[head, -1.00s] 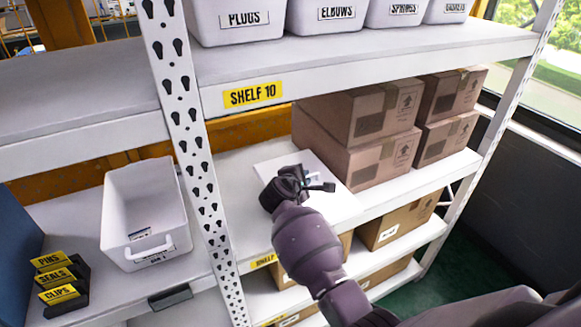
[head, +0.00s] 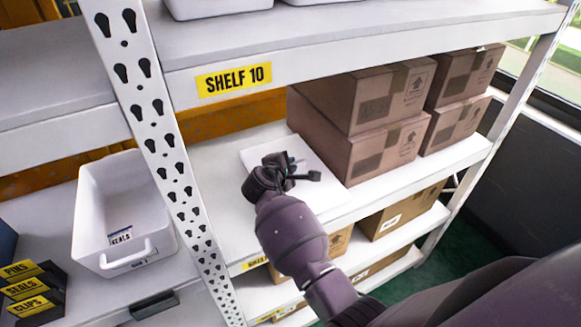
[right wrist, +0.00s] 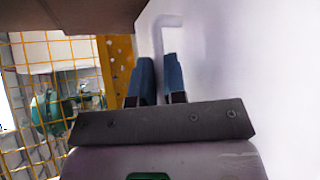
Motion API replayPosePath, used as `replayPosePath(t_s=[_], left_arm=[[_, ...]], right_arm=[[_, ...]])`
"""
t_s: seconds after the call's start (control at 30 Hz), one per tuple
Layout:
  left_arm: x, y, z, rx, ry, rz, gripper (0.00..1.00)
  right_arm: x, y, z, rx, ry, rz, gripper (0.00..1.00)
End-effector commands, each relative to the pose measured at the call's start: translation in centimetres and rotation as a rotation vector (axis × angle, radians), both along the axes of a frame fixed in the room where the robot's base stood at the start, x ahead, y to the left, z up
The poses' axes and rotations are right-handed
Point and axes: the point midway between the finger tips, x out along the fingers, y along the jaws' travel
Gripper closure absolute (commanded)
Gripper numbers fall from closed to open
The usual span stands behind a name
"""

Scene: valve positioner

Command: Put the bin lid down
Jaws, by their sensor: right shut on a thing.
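The bin lid (head: 325,181) is a flat white panel on or just above the middle shelf, in front of the cardboard boxes. I cannot tell whether it touches the shelf. My right gripper (head: 293,166) is at the lid. In the right wrist view its two blue fingers (right wrist: 160,80) are shut on the lid's light handle (right wrist: 164,38), with the pale lid face (right wrist: 250,80) filling the right side. An open white bin (head: 125,205) with a SEALS label stands left of the shelf post. My left gripper is not in view.
Stacked cardboard boxes (head: 375,140) stand close to the right of the lid. The perforated post (head: 160,140) separates the lid from the bin. The upper shelf edge (head: 350,65) runs overhead. Bare shelf (head: 215,160) shows left of the lid.

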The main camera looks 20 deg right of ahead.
Motion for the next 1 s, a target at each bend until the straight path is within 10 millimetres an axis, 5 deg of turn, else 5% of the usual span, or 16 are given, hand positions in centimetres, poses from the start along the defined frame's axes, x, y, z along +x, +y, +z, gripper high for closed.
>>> replayPosePath(t_s=[0.7,0.73,0.87,1.0], left_arm=[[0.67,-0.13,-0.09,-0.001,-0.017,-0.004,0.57],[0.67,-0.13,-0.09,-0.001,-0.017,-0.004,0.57],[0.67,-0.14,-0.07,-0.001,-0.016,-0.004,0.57],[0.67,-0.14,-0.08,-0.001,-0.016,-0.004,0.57]], right_arm=[[-0.21,0.35,-1.40,-0.001,0.001,-0.001,1.00],[-0.21,0.35,-1.44,0.000,0.001,0.000,0.86],[-0.22,0.35,-1.39,0.000,0.001,0.000,0.66],[-0.23,0.35,-1.42,0.000,0.002,-0.001,0.62]])
